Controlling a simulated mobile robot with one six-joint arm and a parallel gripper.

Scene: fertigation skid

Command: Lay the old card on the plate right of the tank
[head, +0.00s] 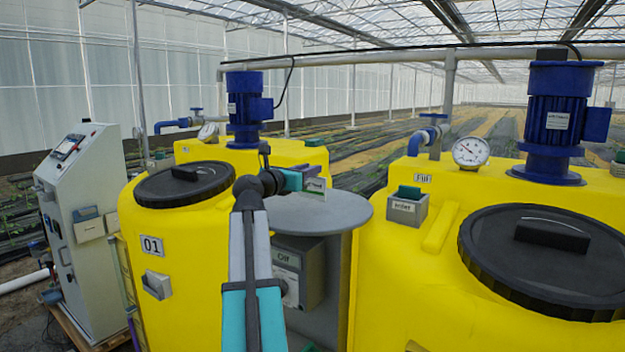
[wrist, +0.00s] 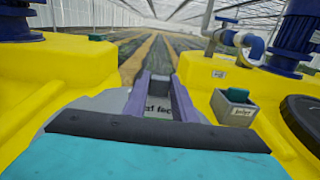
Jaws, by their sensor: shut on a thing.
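The yellow tank marked 01 (head: 190,230) stands left of centre in the head view. Right of it is a round grey plate (head: 335,217) on a grey stand, and its grey top also shows in the wrist view (wrist: 75,104). My gripper (head: 308,182) is shut on a small card (head: 316,185) with a white lettered face, over the far left part of the plate. In the wrist view the card (wrist: 158,108) sits between the two fingers, which hide part of it. I cannot tell its exact height above the plate.
A second yellow tank (head: 470,190) stands right of the plate, with a black lid (head: 560,285), gauge (head: 470,152) and blue motor (head: 556,110). A grey holder (head: 408,212) with a green piece sits on it. A grey box (head: 298,270) is below the plate. The plate's right side is clear.

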